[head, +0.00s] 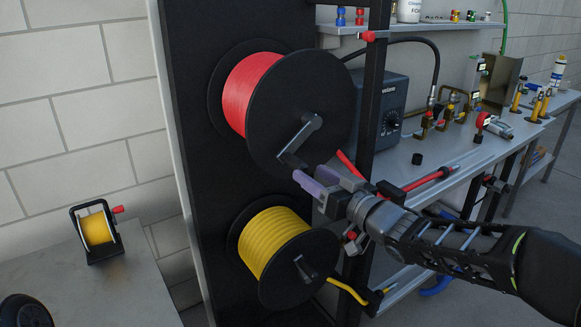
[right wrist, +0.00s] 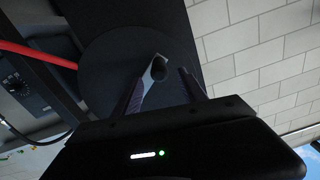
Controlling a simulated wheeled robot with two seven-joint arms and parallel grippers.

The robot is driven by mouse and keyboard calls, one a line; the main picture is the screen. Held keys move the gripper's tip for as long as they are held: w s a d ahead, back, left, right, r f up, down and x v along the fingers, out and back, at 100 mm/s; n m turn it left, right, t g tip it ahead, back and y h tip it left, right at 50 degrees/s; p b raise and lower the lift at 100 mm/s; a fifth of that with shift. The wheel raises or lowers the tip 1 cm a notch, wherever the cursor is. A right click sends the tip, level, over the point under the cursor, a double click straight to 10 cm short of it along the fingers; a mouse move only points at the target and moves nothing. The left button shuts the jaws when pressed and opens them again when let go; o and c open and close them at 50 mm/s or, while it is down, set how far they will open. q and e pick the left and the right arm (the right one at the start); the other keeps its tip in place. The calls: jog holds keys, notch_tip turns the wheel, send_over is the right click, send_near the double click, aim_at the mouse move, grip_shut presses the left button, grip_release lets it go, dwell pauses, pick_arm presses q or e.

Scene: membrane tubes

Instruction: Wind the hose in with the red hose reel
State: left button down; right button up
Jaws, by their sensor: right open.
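The red hose reel (head: 250,90) is mounted on a black upright panel, with red hose wound on its drum between black discs. Its grey crank (head: 303,135) is on the front disc and points down and left. My right gripper (head: 308,182) is open at the lower end of the crank, its purple fingers close to the handle. In the right wrist view, the crank handle (right wrist: 158,70) shows between the open fingers (right wrist: 165,88); contact cannot be told. Loose red hose (head: 425,182) runs right from behind the gripper along the bench. My left gripper is not in view.
A yellow hose reel (head: 272,245) with its own crank sits just below. A small yellow reel (head: 97,229) stands on a grey surface at left. A dark box (head: 388,110) and several brass fittings stand on the bench at right.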

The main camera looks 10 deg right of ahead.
aim_at(293, 163)
jog(key=shift+w, duration=0.15)
jog(key=p+x, duration=0.1)
jog(key=x, duration=0.6)
jog(key=shift+w+a+f, duration=0.1)
jog(key=shift+w+a, duration=0.1)
jog(key=shift+w, duration=0.1)
grip_shut()
dwell(0.4)
dwell(0.9)
